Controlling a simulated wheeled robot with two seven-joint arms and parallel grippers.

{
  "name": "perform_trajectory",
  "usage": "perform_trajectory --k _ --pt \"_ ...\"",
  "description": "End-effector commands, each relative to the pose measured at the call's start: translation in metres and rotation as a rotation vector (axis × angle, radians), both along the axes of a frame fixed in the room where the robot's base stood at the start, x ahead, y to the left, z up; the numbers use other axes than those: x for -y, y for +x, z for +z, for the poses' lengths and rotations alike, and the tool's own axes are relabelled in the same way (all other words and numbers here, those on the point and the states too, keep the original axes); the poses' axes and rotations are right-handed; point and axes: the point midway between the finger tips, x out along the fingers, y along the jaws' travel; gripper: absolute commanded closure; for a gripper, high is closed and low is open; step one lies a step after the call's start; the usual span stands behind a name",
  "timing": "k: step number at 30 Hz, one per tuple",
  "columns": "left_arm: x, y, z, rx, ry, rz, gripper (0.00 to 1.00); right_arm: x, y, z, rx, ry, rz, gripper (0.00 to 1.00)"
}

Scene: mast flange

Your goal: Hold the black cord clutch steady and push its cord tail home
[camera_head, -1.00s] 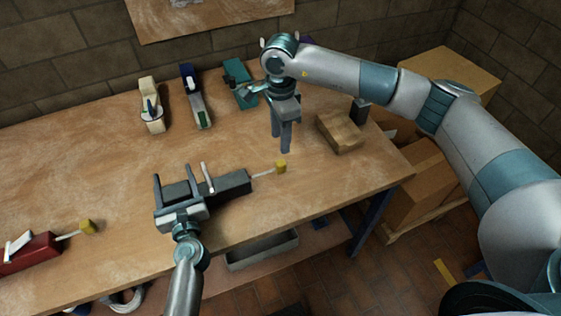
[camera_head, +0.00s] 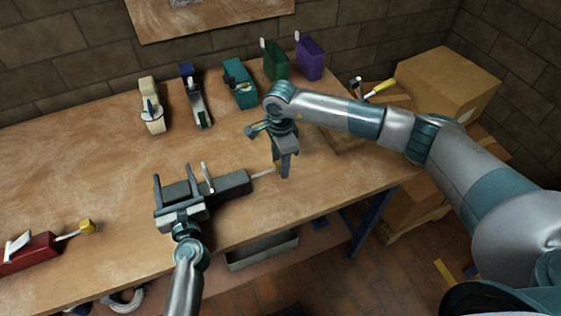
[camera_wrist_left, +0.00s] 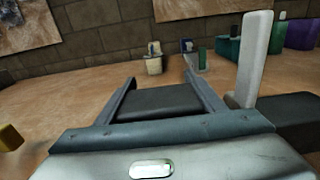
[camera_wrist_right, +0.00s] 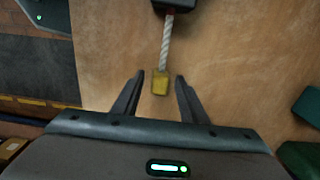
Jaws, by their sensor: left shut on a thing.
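The black cord clutch (camera_head: 235,183) lies on the bench with its pale lever (camera_head: 207,177) standing up; its body also shows in the left wrist view (camera_wrist_left: 160,103). My left gripper (camera_head: 177,178) is shut on the left end of the clutch body. A pale twisted cord tail (camera_wrist_right: 167,42) sticks out of the clutch's right end and ends in a yellow tip (camera_wrist_right: 159,83). My right gripper (camera_wrist_right: 158,76) is open, its fingers either side of the yellow tip with a gap on each side. In the head view the right gripper (camera_head: 284,172) mostly hides the tip.
A red clutch (camera_head: 30,253) with a yellow-tipped cord lies at the front left. Cream (camera_head: 152,117), blue-and-grey (camera_head: 195,100), teal (camera_head: 240,88), green (camera_head: 276,62) and purple (camera_head: 309,60) devices stand along the back. A cardboard box (camera_head: 440,85) is right of the bench.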

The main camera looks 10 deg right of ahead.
Motion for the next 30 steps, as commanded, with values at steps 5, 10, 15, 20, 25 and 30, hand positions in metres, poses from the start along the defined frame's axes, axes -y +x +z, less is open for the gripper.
perform_trajectory --k 5,10,15,20,25,30 --pt "0.000 0.000 0.000 -0.001 0.000 0.000 0.72 0.000 0.000 0.000 0.000 0.000 0.000 0.61" --pt "0.000 0.000 0.000 -0.001 0.000 0.000 0.72 0.000 0.000 0.000 0.000 0.000 0.000 0.87" --pt "0.000 0.000 0.000 -0.001 0.000 0.000 0.72 0.000 0.000 0.000 0.000 0.000 0.000 1.00" --pt "0.000 0.000 0.000 0.000 0.000 -0.001 0.72 -0.013 -0.002 0.001 0.001 0.000 0.004 1.00" --pt "0.001 0.000 0.000 0.000 0.001 -0.001 0.72 -0.047 -0.007 0.001 0.002 0.001 0.005 1.00" --pt "0.001 0.000 0.000 0.000 0.001 -0.002 0.72 -0.064 -0.010 0.001 0.001 0.000 0.002 1.00"
